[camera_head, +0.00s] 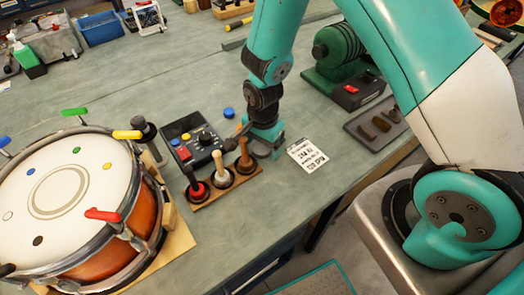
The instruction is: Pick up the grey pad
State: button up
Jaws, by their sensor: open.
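A shallow tray (352,128) on the right of the bench holds several small pads. They are a brown one (367,131), a dark one (381,124) and a greyer one (393,116) at the right, which looks most like the grey pad. The pads are small, so their exact colours are hard to tell. My gripper (262,151) is open and points down just above the bench, behind the stick holder. It is well left of the tray, and nothing shows held in it. Its fingertips are partly hidden.
A wooden holder (228,189) with red, white and brown handles stands close in front of my gripper. A control box (188,138), a drum (75,200) and a blue cap (229,113) lie left.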

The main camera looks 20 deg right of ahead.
jog(key=c, duration=1.1)
jog(key=shift+r, duration=0.1)
